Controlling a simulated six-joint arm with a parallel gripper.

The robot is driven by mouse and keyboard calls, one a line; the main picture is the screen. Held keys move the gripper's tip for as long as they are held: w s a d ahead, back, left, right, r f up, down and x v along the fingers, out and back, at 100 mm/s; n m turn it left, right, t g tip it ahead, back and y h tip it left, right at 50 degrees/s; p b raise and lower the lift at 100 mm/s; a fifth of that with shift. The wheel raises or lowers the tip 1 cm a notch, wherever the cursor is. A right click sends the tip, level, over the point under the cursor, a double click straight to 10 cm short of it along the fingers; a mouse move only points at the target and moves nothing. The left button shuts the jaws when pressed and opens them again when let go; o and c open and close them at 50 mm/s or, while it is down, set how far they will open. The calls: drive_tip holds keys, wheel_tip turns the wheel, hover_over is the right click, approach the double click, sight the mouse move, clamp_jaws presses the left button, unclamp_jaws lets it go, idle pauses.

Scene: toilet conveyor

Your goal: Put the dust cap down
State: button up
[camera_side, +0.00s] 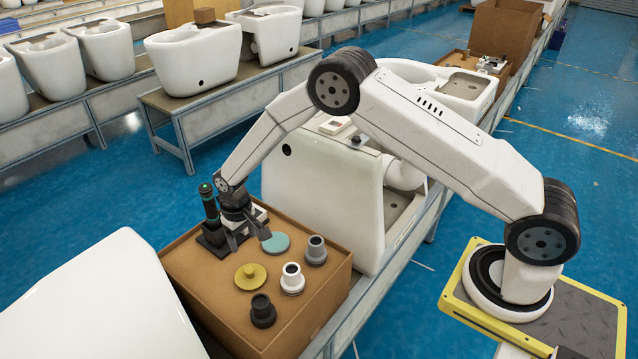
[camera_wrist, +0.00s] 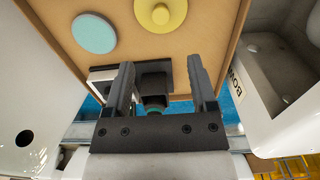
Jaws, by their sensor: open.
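I cannot tell for certain which piece is the dust cap. A flat teal disc (camera_side: 275,243) and a yellow disc with a raised knob (camera_side: 250,276) lie on the brown box top (camera_side: 190,262). The wrist view also shows the teal disc (camera_wrist: 94,33) and the yellow disc (camera_wrist: 160,12). My gripper (camera_side: 248,232) is low over the back of the box top, left of the teal disc. In the wrist view my gripper (camera_wrist: 160,80) has its fingers apart, with a dark block (camera_wrist: 153,88) showing between them. Neither disc is between the fingers.
Grey (camera_side: 316,251), white (camera_side: 292,279) and black (camera_side: 263,311) stepped round parts stand at the box's right and front. A dark upright cylinder with a green band (camera_side: 209,203) stands close beside my gripper. White toilets (camera_side: 325,195) flank the box.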

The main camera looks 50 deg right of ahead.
drive_tip(key=s+d+r+t, duration=0.1)
drive_tip(key=s+d+r, duration=0.4)
drive_tip(key=s+r, duration=0.55)
drive_tip(key=s+d+r, duration=0.2)
drive_tip(key=s+r, duration=0.1)
drive_tip(key=s, duration=0.4)
drive_tip(key=s+d+r+t, duration=0.1)
drive_tip(key=s+d+r, duration=0.1)
drive_tip(key=s, duration=0.4)
drive_tip(key=shift+s+r+t, duration=0.3)
drive_tip(key=shift+s+r, duration=0.1)
drive_tip(key=shift+r, duration=0.25)
